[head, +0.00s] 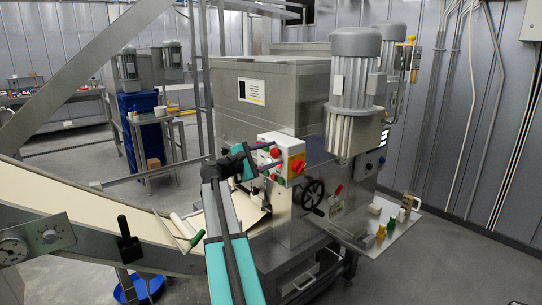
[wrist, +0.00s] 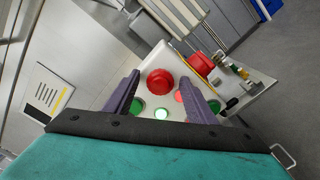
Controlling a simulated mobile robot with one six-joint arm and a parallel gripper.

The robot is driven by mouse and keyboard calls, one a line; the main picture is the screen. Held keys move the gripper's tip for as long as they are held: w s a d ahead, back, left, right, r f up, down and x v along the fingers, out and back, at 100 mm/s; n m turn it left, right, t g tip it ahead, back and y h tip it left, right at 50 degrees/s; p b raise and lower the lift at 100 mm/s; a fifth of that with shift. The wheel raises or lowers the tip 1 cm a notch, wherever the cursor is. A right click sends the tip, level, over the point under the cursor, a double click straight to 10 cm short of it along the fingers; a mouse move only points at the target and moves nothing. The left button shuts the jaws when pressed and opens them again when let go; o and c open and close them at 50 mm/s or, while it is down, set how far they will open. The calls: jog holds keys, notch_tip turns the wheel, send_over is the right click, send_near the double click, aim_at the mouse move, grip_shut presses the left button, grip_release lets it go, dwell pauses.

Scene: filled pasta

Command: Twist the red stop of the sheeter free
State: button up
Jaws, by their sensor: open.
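The red stop (wrist: 160,82) is a large round mushroom button on the pale face of the sheeter's control box (head: 290,147). In the wrist view, my gripper (wrist: 158,97) points at this face with its two purple fingers spread apart. The stop shows in the gap between them, a little past the fingertips in the picture, with nothing visibly gripped. I cannot tell how far the fingertips are from the stop. In the head view, my gripper (head: 266,156) reaches the front of the box from the left and partly covers its buttons.
Green buttons (wrist: 137,105), a lit white one (wrist: 162,114) and a smaller red one (wrist: 180,96) sit close to the fingers. A red knob on yellow (head: 298,166) is on the box's side. A black handwheel (head: 313,195) and a shelf of small items (head: 390,240) lie below right.

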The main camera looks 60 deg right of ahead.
jog(key=shift+a, duration=0.15)
jog(key=b+v, duration=0.2)
jog(key=v, duration=1.1)
jog(key=shift+w+a, duration=0.2)
jog(key=shift+a, duration=0.05)
